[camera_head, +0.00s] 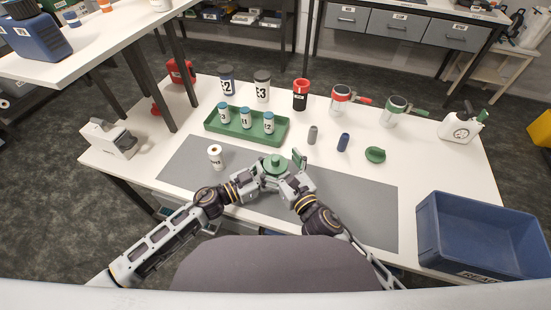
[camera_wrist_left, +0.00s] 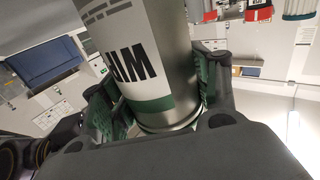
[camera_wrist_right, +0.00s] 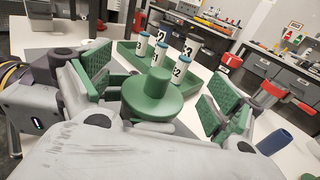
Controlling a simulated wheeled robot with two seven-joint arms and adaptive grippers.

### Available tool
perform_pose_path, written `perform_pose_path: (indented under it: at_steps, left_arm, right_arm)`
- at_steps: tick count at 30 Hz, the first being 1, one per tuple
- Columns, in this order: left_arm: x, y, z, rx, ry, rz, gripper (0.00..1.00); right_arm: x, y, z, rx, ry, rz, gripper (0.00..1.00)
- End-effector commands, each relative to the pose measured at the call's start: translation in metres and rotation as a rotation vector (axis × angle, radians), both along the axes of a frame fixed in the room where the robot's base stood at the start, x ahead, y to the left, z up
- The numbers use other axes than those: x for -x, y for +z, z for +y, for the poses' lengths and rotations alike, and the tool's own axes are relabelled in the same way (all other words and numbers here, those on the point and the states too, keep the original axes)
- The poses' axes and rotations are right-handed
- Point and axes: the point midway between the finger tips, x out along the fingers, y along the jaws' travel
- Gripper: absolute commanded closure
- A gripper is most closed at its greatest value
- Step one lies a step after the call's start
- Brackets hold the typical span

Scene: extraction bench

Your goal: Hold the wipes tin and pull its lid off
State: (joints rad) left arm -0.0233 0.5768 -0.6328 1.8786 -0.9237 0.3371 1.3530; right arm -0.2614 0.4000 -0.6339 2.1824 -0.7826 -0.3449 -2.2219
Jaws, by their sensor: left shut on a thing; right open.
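The wipes tin (camera_wrist_left: 160,55) is a silver cylinder with dark lettering and a green band, seen in the left wrist view. My left gripper (camera_wrist_left: 160,105) is shut on it, with a green pad on each side. In the head view the tin's body is mostly hidden by the grippers. Its green lid (camera_head: 275,165), with a round knob, sits on top, and it also shows in the right wrist view (camera_wrist_right: 150,103). My right gripper (camera_wrist_right: 155,92) is open, its pads on either side of the lid with a visible gap.
A green tray (camera_head: 280,138) with several blue-capped bottles stands behind. A white roll (camera_head: 215,157) is left of the grippers. A grey cylinder (camera_head: 312,135), blue cylinder (camera_head: 343,142) and green piece (camera_head: 375,155) are to the right. A blue crate (camera_head: 480,240) is front right. The grey mat (camera_head: 365,205) has free room.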

Motion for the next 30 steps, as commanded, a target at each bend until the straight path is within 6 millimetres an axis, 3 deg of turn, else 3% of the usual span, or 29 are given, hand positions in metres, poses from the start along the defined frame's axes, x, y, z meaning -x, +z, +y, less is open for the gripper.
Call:
perform_pose_path:
  at_steps: [9, 20, 30]
  left_arm:
    - [0.0, 0.0, 0.0, 0.0, 0.0, 0.0, 0.82]
    - [0.0, 0.0, 0.0, 0.0, 0.0, 0.0, 0.82]
    - [0.0, 0.0, 0.0, 0.0, 0.0, 0.0, 0.82]
  right_arm:
    - [-0.014, -0.001, 0.007, 0.001, 0.001, 0.0, 0.08]
    - [-0.015, -0.001, 0.008, 0.0, 0.001, 0.001, 0.08]
    - [-0.015, -0.001, 0.008, 0.0, 0.001, 0.0, 0.5]
